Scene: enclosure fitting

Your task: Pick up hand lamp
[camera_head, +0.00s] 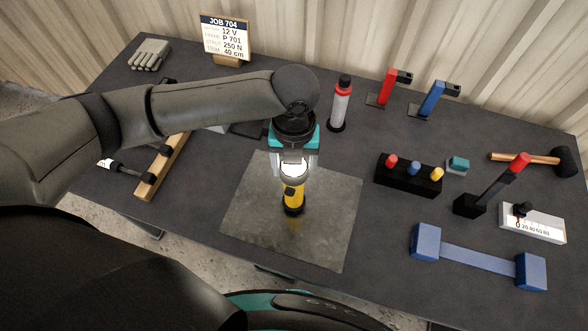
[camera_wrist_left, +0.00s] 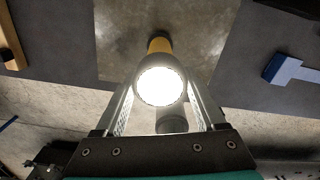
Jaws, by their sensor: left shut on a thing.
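The hand lamp (camera_head: 292,194) is yellow and black with a lit white head. It stands upright over the grey metal sheet (camera_head: 335,225) in the head view. My left gripper (camera_head: 294,170) comes from above and is shut on the lamp near its lit head. In the left wrist view the lit lamp head (camera_wrist_left: 160,86) is between the two fingers (camera_wrist_left: 163,105), with the yellow body beyond it. I cannot tell whether the lamp's base touches the sheet. My right gripper is not in view.
A red-capped bottle (camera_head: 340,105) stands behind the sheet. A black block with coloured knobs (camera_head: 408,178) and a blue bar with end blocks (camera_head: 478,257) lie to the right. A wooden bar (camera_head: 160,168) lies left. The sheet's right part is bare.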

